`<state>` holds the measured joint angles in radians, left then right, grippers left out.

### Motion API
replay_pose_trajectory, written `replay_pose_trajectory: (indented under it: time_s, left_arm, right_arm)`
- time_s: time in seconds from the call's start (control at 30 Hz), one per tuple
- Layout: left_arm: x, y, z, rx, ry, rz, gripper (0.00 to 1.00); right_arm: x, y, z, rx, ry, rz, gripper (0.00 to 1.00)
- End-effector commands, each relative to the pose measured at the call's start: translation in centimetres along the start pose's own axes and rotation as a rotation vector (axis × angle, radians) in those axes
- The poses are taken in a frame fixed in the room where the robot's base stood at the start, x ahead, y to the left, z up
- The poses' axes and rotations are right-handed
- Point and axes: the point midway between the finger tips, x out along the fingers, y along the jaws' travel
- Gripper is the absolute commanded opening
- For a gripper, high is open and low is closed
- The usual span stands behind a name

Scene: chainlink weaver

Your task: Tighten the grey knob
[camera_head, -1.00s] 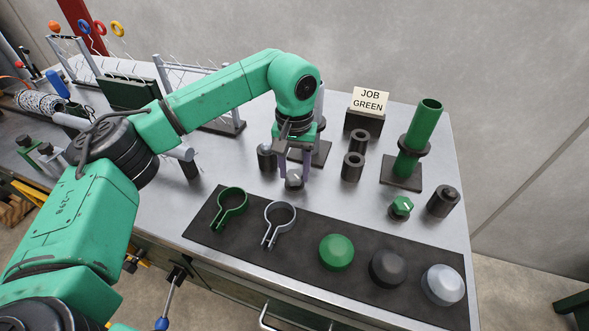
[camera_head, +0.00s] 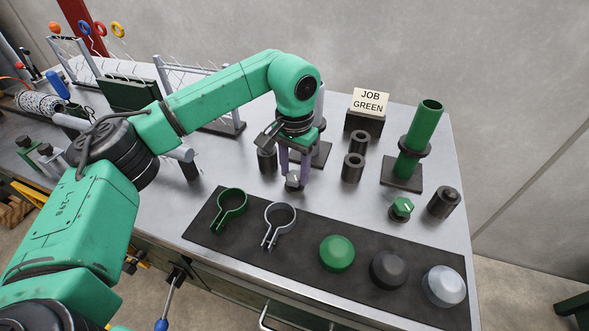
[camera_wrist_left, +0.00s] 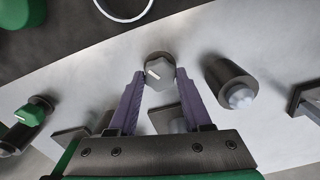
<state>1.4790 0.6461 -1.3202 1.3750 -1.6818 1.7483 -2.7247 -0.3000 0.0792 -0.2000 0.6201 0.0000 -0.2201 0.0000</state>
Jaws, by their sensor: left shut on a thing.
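The grey knob (camera_head: 293,181) is small and faceted, low on the bench top just in front of a grey post. In the left wrist view the grey knob (camera_wrist_left: 158,68) shows a pale pointer line on its face. My left gripper (camera_head: 294,178) reaches down from above, with its purple fingers on either side of the knob, shut on it. In the left wrist view both fingertips of the left gripper (camera_wrist_left: 160,76) meet the knob's sides. What lies under the knob is hidden. My right gripper is not in view.
A green knob (camera_head: 401,208) with a pale line stands to the right. Dark cylinders (camera_head: 352,168) and a green post (camera_head: 424,125) are near. A dark mat (camera_head: 308,247) in front holds two clamps and several round caps. A sign (camera_head: 370,101) reads JOB GREEN.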

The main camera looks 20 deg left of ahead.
Motion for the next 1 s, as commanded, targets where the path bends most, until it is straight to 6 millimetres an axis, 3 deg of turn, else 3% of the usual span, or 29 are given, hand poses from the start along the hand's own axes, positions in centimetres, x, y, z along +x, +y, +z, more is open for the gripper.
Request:
replay_pose_trajectory:
  time_s: [0.1,0.13,0.2,0.5,0.63,1.0]
  left_arm:
    - [-0.5,-0.1,-0.3,-0.004,0.014,0.001,0.0]
    - [-0.5,-0.1,-0.3,-0.004,0.014,0.001,0.57]
    - [-0.4,-0.1,-0.2,-0.004,0.012,0.001,0.79]
    - [-0.2,0.0,-0.1,-0.002,0.005,0.001,0.79]
    - [-1.4,0.0,-0.1,-0.003,0.006,0.0,0.79]
    - [-11.8,0.0,-0.1,-0.003,0.01,0.0,0.79]
  right_arm:
    - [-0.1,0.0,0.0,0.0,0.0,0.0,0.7]
    - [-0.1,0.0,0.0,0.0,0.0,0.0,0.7]
    - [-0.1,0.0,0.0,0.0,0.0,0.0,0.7]
    - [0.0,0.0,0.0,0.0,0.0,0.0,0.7]
    - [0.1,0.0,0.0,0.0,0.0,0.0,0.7]
    - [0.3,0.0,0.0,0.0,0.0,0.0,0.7]
